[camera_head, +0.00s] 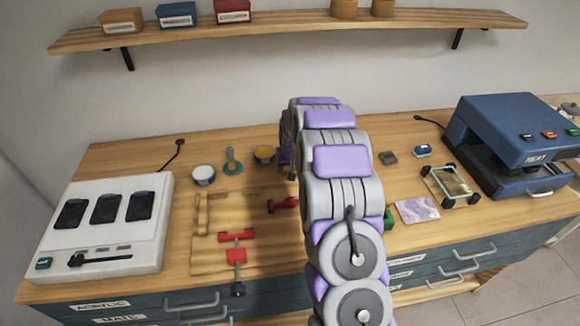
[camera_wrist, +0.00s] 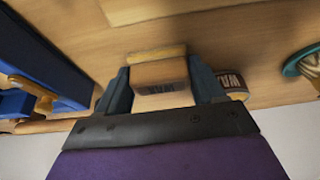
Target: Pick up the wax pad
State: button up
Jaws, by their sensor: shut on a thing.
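In the wrist view my gripper (camera_wrist: 160,78) is shut on a small tan block with a dark printed label and a yellowish edge, which I take to be the wax pad (camera_wrist: 160,72). The block sits between the two blue-grey fingers, with wood behind it. The label is too blurred to read. In the head view my gripper (camera_head: 286,156) is mostly hidden behind my arm, over the back middle of the workbench. The held block cannot be made out there.
On the workbench (camera_head: 130,155) a yellow-topped tin (camera_head: 265,154), a teal-based tool (camera_head: 233,162) and a white-lidded tin (camera_head: 204,175) stand left of my gripper. Red clamps (camera_head: 236,255) lie in front. A white panel (camera_head: 100,225) is left; a blue press (camera_head: 515,140) is right.

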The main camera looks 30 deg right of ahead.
notch_tip(320, 180, up, 10)
jog(key=p, duration=0.2)
jog(key=shift+p, duration=0.4)
jog(key=o, duration=0.6)
jog(key=c, duration=0.4)
